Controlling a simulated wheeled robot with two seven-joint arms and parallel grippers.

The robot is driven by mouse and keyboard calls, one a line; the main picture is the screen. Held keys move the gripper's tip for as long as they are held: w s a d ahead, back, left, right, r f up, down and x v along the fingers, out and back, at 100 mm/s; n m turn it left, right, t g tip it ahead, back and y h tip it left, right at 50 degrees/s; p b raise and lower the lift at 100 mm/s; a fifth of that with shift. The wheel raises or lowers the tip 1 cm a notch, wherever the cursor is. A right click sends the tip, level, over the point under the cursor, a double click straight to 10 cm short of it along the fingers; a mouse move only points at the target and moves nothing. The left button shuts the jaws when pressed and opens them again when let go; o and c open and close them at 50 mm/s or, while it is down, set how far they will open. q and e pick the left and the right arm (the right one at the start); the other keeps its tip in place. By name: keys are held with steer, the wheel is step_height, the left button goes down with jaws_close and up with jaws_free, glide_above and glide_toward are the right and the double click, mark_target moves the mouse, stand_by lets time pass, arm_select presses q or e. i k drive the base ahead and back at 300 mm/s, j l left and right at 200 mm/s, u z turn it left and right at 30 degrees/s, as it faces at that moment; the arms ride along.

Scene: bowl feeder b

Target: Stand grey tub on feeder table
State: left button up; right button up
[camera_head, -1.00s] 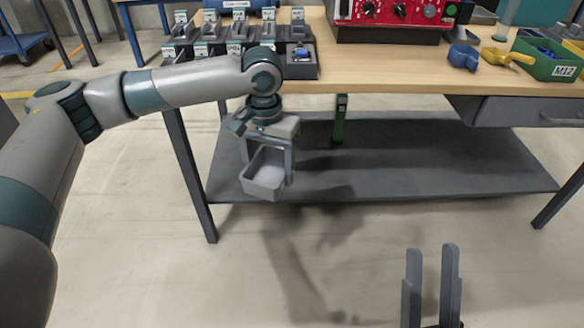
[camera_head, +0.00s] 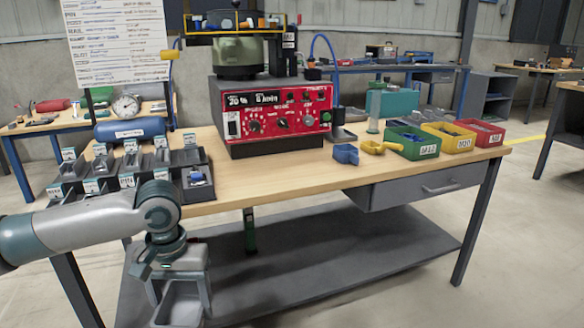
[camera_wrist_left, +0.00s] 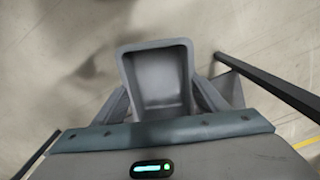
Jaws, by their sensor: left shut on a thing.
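The grey tub (camera_head: 178,308) is in my left gripper (camera_head: 181,290) at the bottom left of the head view, cut off by the lower edge. It hangs in front of the feeder table (camera_head: 300,178), below its wooden top. In the left wrist view the grey tub (camera_wrist_left: 156,75) sits between the two fingers of my left gripper (camera_wrist_left: 162,100), which are shut on it. Its open hollow faces that camera and looks empty. The feeder table carries a red control box (camera_head: 272,118) with a bowl unit (camera_head: 238,55) above. My right gripper is out of view.
Dark part bins (camera_head: 130,170) fill the table's left end. A blue scoop (camera_head: 345,154), a yellow scoop (camera_head: 380,147) and green, yellow and red bins (camera_head: 412,145) stand at the right. Bare wood runs along the front. A lower shelf (camera_head: 300,255) lies beneath.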

mark_target(294, 170)
steer(key=j+z, duration=0.1)
steer(key=z, duration=1)
steer(key=k+j, duration=0.15)
steer(key=j, duration=0.25)
steer(key=k+j, duration=0.15)
steer(key=j, duration=0.25)
steer(key=k+j, duration=0.1)
steer(key=j, duration=0.3)
steer(key=k+j, duration=0.15)
steer(key=j, duration=0.25)
